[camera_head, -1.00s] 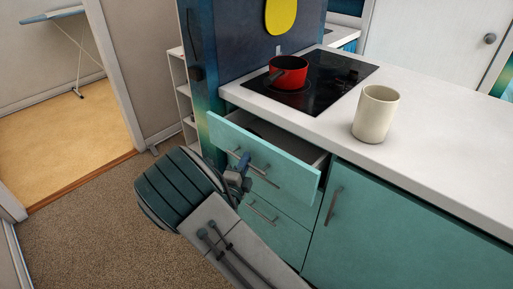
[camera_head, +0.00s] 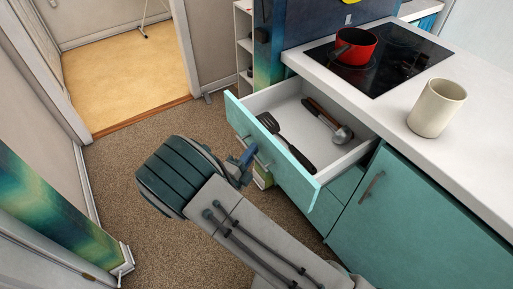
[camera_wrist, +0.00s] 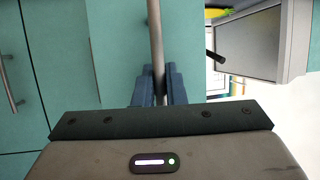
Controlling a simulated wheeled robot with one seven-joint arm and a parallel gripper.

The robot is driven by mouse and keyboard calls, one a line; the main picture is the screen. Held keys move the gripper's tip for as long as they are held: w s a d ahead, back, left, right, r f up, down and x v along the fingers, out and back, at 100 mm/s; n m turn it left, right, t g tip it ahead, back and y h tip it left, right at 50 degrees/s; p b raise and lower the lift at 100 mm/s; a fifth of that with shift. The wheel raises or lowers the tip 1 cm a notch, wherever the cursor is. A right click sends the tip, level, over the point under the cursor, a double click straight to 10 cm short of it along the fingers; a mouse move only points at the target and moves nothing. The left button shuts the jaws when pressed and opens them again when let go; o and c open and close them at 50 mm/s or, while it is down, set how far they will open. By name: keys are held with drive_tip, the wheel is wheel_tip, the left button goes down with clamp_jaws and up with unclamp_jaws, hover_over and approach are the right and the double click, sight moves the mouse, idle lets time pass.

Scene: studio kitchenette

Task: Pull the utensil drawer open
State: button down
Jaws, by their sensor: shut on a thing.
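The utensil drawer (camera_head: 280,165) is the teal-fronted top drawer under the counter. It stands well open, with its white inside showing. A black spatula (camera_head: 287,142) and a ladle with a brown handle (camera_head: 330,120) lie in it. My gripper (camera_head: 246,158) is at the drawer's front, and its fingers show blue there. In the wrist view my gripper (camera_wrist: 157,88) is shut around the drawer's metal bar handle (camera_wrist: 155,40). The arm hides part of the drawer front in the head view.
A red pot (camera_head: 355,47) stands on the black cooktop (camera_head: 385,62). A cream mug (camera_head: 436,107) stands on the white counter (camera_head: 460,150). A teal cupboard door (camera_head: 390,215) is shut at the right. Carpeted floor (camera_head: 150,125) is free at the left.

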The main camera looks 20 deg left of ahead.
drive_tip(key=c, duration=1.5)
unclamp_jaws()
drive_tip(key=v, duration=1.3)
drive_tip(key=shift+s, duration=0.4)
drive_tip(key=shift+a+f, duration=0.1)
